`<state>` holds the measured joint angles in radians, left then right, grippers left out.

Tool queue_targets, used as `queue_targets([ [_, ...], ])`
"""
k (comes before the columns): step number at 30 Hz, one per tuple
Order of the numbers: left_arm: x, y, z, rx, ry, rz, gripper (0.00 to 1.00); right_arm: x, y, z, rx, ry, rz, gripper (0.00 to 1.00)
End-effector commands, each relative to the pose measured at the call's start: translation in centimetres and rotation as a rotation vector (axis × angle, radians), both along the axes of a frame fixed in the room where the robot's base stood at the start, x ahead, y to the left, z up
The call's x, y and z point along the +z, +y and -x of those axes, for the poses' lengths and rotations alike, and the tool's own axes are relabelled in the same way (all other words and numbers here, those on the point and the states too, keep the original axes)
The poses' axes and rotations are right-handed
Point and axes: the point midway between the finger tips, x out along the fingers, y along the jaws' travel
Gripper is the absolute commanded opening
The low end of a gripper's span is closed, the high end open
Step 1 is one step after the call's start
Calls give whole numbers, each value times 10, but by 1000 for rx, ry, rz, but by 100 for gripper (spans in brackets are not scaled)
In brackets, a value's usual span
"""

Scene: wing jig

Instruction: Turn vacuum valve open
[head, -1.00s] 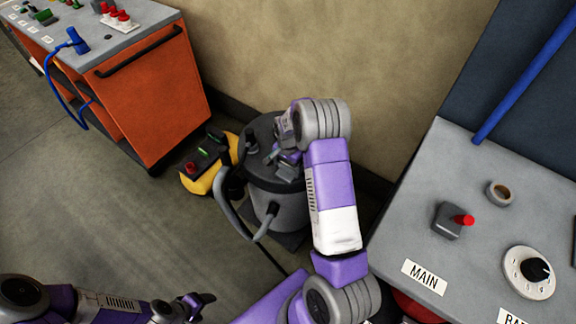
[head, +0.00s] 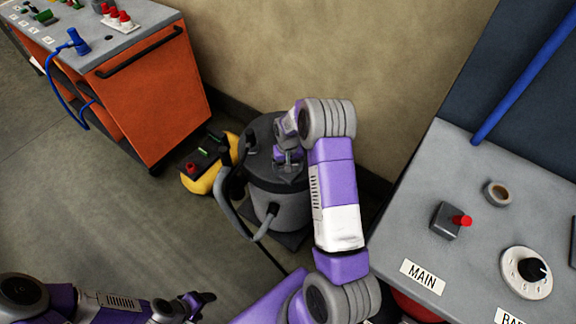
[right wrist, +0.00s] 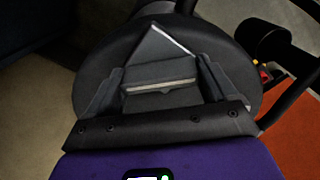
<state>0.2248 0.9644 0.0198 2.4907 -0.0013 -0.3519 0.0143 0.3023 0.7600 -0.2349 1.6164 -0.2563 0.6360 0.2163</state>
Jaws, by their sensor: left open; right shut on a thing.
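The vacuum (head: 272,205) is a grey canister with a black lid, standing on the floor by the wall. My right gripper (head: 289,158) is down at the lid, and its arm hides part of the vacuum's right side. In the right wrist view, its two fingers (right wrist: 160,90) are on either side of a grey piece with a pale edge (right wrist: 158,72) over the round black lid (right wrist: 95,60). This piece appears to be the valve handle; its lower part is hidden. My left gripper (head: 203,302) is open and empty at the bottom left, far from the vacuum.
A yellow and black unit (head: 203,166) stands left of the vacuum. A hose (head: 228,205) loops at the vacuum's front left. An orange cart (head: 155,95) stands at upper left. A grey panel (head: 480,180) with a red-tipped switch (head: 450,221) and dial (head: 527,272) is at right.

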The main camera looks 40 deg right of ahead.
Motion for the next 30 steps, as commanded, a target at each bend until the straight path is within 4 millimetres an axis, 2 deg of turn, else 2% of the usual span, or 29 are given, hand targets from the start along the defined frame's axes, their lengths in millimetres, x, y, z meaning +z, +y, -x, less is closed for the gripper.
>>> queue_targets([
  [18, 6, 0, 0, 0, 0, 0, 65, 1, 0, 0, 552, -1, 0, 55],
  [30, 8, 0, 0, 0, 0, 0, 65, 1, 0, 0, 745, -1, 0, 55],
])
